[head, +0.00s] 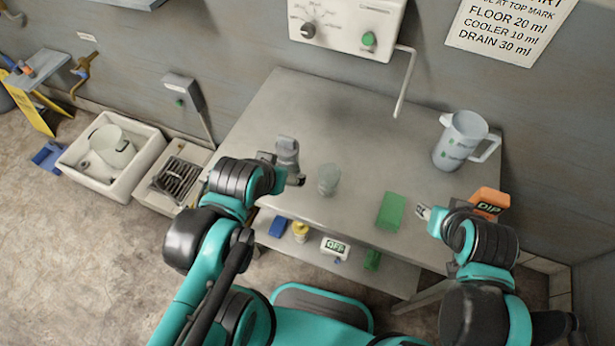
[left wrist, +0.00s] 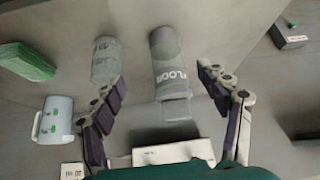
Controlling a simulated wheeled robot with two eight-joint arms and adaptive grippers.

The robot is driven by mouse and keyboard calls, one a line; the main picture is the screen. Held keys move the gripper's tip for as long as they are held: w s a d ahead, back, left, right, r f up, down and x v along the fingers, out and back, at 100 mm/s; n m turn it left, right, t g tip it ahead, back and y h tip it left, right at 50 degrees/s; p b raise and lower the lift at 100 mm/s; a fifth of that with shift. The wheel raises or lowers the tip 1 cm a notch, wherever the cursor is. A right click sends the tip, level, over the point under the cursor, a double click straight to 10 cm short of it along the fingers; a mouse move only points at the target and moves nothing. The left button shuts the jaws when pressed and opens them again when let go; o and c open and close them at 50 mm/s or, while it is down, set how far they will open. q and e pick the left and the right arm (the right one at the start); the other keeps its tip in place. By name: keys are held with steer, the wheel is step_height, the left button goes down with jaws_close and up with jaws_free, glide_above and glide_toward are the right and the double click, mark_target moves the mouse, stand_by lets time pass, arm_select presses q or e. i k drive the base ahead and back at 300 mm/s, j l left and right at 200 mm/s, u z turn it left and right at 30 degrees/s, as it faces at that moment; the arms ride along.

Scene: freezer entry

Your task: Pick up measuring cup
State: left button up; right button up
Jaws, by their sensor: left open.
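A small translucent cup (head: 329,180), which looks like the measuring cup, stands on the metal table. It also shows in the left wrist view (left wrist: 105,60), left of a grey bottle (left wrist: 166,62) marked FLOOR. In the head view this bottle (head: 288,150) stands left of the cup. My left gripper (head: 284,178) is open beside the bottle. In the left wrist view its fingers (left wrist: 160,78) are spread, with the bottle in line with the gap and the cup beyond the left finger. My right gripper (head: 428,212) is over the table's right side; its opening is unclear.
A jug with a handle (head: 462,140) stands at the table's back right. A green block (head: 391,211) lies right of the cup, and an orange DIP container (head: 489,203) is by my right arm. A lower shelf (head: 315,252) holds small items. The table's back middle is clear.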

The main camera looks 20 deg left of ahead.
mark_target(329, 179)
steer(key=i+u, duration=0.1)
steer(key=u, duration=0.2)
steer(key=k+l+u, duration=0.2)
steer(key=l+u, duration=0.15)
steer(key=k+l+u, duration=0.35)
steer(key=i+l, duration=0.1)
steer(key=l, duration=0.05)
